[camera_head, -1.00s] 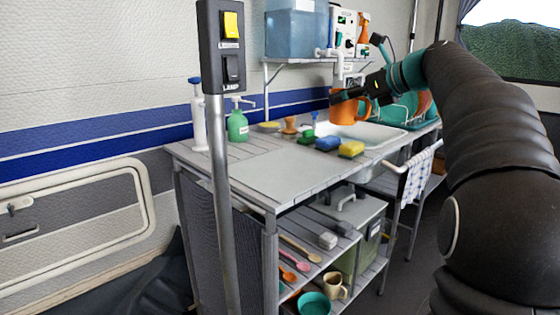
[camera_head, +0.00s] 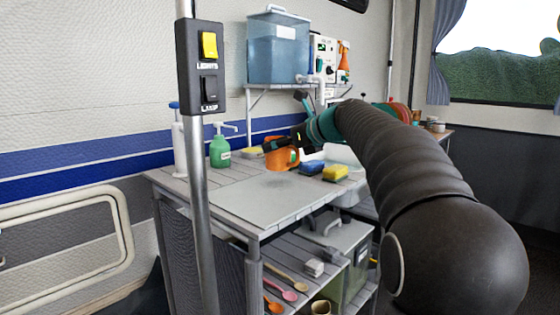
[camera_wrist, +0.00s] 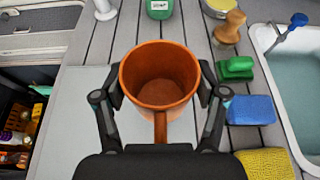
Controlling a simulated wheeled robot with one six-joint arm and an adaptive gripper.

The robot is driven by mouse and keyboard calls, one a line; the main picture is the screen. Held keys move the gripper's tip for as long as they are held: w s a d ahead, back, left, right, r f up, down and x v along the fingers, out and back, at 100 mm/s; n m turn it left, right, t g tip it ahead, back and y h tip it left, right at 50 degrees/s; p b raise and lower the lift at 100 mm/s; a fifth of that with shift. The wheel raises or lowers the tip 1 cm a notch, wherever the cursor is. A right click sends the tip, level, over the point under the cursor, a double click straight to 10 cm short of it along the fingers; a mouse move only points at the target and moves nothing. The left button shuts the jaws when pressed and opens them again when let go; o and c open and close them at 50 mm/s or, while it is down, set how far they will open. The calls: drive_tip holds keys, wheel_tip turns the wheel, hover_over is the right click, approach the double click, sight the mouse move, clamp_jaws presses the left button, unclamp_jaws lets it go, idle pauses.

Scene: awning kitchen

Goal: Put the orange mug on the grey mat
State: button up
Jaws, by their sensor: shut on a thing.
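The orange mug (camera_head: 284,159) is upright between the fingers of my gripper (camera_head: 277,148), which is shut on it. In the wrist view the mug (camera_wrist: 152,105) is seen from above, empty, with its handle pointing back towards my gripper (camera_wrist: 160,90). The grey mat (camera_head: 262,203) lies flat on the slatted counter. The mug is above the far part of the mat, and a soft shadow lies on the mat below it. In the wrist view the mat (camera_wrist: 84,92) shows beside and below the mug, partly hidden by it and my fingers.
A green soap bottle (camera_head: 219,150) stands behind. A metal post (camera_head: 201,225) rises in front.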

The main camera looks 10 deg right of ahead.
sight(288, 155)
drive_tip(key=shift+f+b, duration=0.55)
drive_tip(key=shift+f, duration=1.35)
drive_tip(key=shift+f, duration=0.25)
drive_tip(key=o, duration=1.2)
drive_tip(key=shift+s+d+r, duration=0.15)
drive_tip(key=shift+d+r, duration=0.05)
drive_tip(key=shift+r, duration=0.15)
drive_tip(key=v, duration=1.1)
drive_tip(key=shift+s, duration=0.3)
drive_tip(key=shift+d+r, duration=0.1)
